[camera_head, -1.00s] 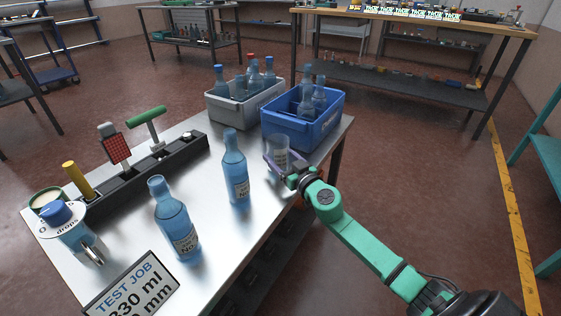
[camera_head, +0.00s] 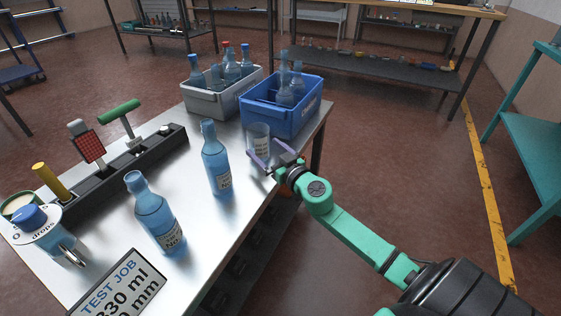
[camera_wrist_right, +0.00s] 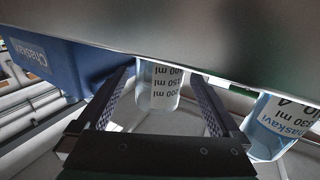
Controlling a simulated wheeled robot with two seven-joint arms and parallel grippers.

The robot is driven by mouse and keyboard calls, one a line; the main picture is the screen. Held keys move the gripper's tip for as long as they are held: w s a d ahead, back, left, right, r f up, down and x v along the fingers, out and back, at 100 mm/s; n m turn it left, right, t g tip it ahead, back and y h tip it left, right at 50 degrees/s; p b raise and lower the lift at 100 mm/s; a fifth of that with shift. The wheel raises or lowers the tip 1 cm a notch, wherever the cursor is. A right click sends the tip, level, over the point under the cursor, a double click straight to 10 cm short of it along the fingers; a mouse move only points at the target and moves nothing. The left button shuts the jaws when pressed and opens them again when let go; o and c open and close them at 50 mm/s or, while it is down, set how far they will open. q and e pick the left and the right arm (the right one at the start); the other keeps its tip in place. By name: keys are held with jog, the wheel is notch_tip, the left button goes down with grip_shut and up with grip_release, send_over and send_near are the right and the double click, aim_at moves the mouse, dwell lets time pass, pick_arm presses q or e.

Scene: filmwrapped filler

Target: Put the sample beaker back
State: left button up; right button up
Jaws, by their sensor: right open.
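The sample beaker (camera_head: 258,136) is a clear, pale cup standing upright on the metal table, just in front of the blue crate. My right gripper (camera_head: 263,154) is low at the table's right edge, with its purple fingers spread at the beaker. In the right wrist view the beaker (camera_wrist_right: 158,88) shows volume marks and appears between the two dark fingers of the open gripper (camera_wrist_right: 162,82). Contact between fingers and glass cannot be made out. My left gripper is not in view.
The blue crate (camera_head: 306,116) and a grey crate (camera_head: 205,104) hold bottles at the table's back. Two blue bottles, a nearer one (camera_head: 160,226) and a farther one (camera_head: 217,168), stand left of the gripper. A black tool rack (camera_head: 105,175) and a test-job sign (camera_head: 118,285) are further left.

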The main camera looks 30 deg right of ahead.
jog(key=s+d+f+m+h, duration=0.1)
jog(key=s+d+m+h, duration=0.25)
jog(key=s, duration=0.65)
jog(key=s+d+f+m+g+h, duration=0.1)
jog(key=s+f+g, duration=0.25)
jog(key=f, duration=0.25)
jog(key=s+d+f+g+h, duration=0.1)
jog(key=s+f+g+h, duration=0.1)
jog(key=s+f+g, duration=0.3)
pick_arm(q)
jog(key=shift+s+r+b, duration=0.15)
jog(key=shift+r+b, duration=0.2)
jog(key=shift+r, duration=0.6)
pick_arm(e)
jog(key=s+a+f+n+g+y, duration=0.6)
jog(key=s+a+f, duration=0.5)
jog(key=a, duration=0.3)
jog(key=shift+s+a+g, duration=0.15)
jog(key=shift+a+g, duration=0.05)
jog(key=shift+g, duration=0.55)
